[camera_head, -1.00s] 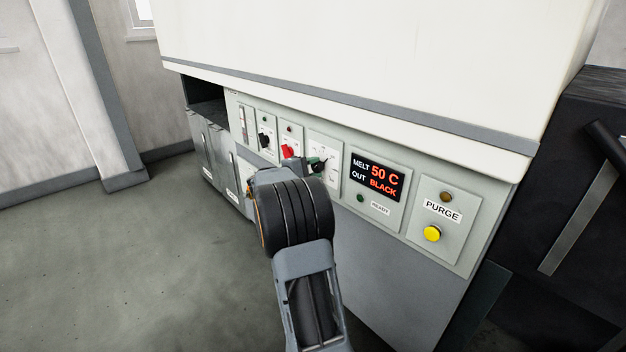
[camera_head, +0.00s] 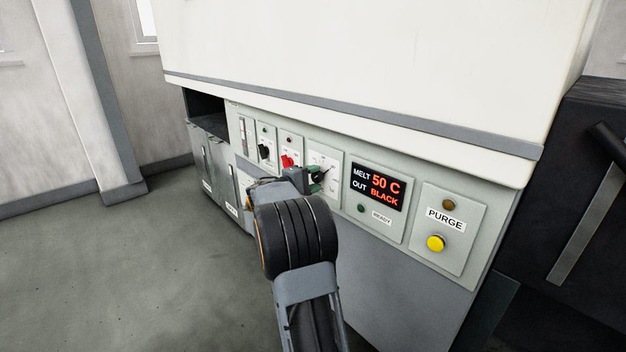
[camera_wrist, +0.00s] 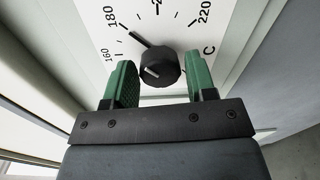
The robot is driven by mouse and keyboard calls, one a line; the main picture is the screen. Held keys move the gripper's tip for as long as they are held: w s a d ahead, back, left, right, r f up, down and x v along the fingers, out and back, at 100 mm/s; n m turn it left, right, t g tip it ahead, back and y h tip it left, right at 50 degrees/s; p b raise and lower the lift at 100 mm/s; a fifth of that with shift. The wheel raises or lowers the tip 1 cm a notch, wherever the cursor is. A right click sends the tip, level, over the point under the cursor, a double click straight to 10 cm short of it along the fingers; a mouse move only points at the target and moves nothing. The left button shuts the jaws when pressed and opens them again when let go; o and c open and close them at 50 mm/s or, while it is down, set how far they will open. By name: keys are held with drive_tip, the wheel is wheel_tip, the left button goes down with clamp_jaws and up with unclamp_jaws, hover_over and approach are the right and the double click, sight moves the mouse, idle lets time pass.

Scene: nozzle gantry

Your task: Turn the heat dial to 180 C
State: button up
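The heat dial's black knob (camera_wrist: 161,68) sits on a white scale plate (camera_wrist: 175,28) in the wrist view. Its black pointer reaches up-left toward the mark by 180; 160 and 220 are also legible. My gripper (camera_wrist: 161,82) is open, with one green finger on each side of the knob and small gaps showing. In the head view, my gripper (camera_head: 317,178) is in front of the dial plate (camera_head: 333,158) and hides part of it. The display (camera_head: 377,185) reads MELT 50 C, OUT BLACK.
Left of the dial are a red knob (camera_head: 287,161) and a black knob (camera_head: 264,151) on their own plates. On the right are a yellow PURGE button (camera_head: 435,243) and an unlit-looking READY lamp (camera_head: 361,208). A white cabinet overhangs the panel.

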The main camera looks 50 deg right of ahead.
drive_tip(key=shift+o, duration=1.1)
drive_tip(key=shift+a, duration=0.1)
drive_tip(key=w+a+p, duration=0.1)
drive_tip(key=a+p, duration=0.3)
drive_tip(key=a, duration=0.9)
drive_tip(key=shift+a+r, duration=0.25)
drive_tip(key=shift+a, duration=0.05)
drive_tip(key=shift+r, duration=0.1)
drive_tip(key=s+a+r+t+y+p, duration=0.1)
drive_tip(key=s+a+r+y+p, duration=0.5)
drive_tip(key=a+r+p, duration=0.2)
drive_tip(key=s+a+r+t+y+p, duration=0.2)
drive_tip(key=s+a+r+y+p, duration=0.4)
drive_tip(key=p, duration=1.1)
drive_tip(key=s+a+r+t+y+p, duration=0.1)
drive_tip(key=s+a+r+y+p, duration=0.4)
drive_tip(key=a+r+p, duration=0.6)
wheel_tip(320, 180, up, 5)
drive_tip(key=shift+s+a+f+m+t+y+p, duration=0.15)
drive_tip(key=shift+s+a+m+t+y+p, duration=0.3)
drive_tip(key=shift+p, duration=0.2)
drive_tip(key=shift+d, duration=0.1)
drive_tip(key=shift+c, duration=0.3)
